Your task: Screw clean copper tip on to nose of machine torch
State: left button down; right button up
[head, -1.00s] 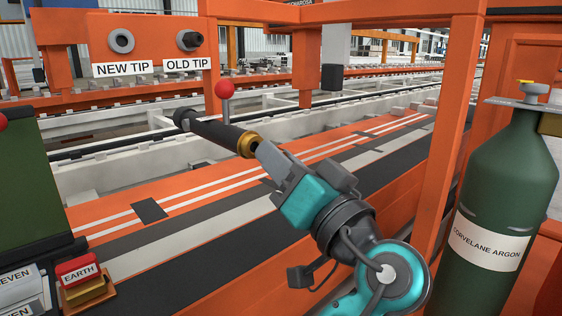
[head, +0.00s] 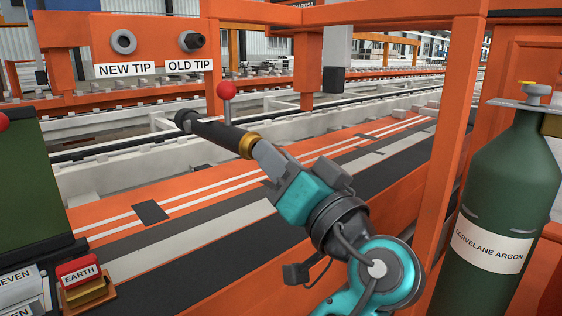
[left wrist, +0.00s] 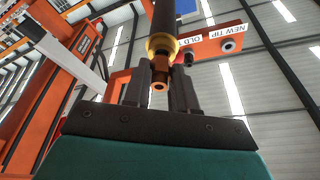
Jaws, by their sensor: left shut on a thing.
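The machine torch (head: 215,133) is a dark barrel ending in a brass nose (head: 247,146), pointing down to the right. In the left wrist view the brass nose (left wrist: 162,45) is just beyond my fingers. The copper tip (left wrist: 159,75) sits between the fingers, in line with the nose and seemingly against it; how far it is threaded cannot be seen. My left gripper (head: 259,152) is shut on the copper tip, which its fingers hide in the head view. The NEW TIP holder (head: 123,41) shows an open ring. The OLD TIP holder (head: 192,41) has a dark piece in it. My right gripper is not in view.
A red-knobbed lever (head: 226,91) stands by the torch. An orange post (head: 452,130) and a green argon cylinder (head: 495,200) stand right of my arm. A red EARTH button (head: 78,272) is at lower left. The striped bed (head: 220,225) below is clear.

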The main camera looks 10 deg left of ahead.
pick_arm(q)
jog(key=shift+w+a, duration=0.4)
jog(key=shift+a, duration=0.1)
jog(key=c, duration=0.8)
grip_release()
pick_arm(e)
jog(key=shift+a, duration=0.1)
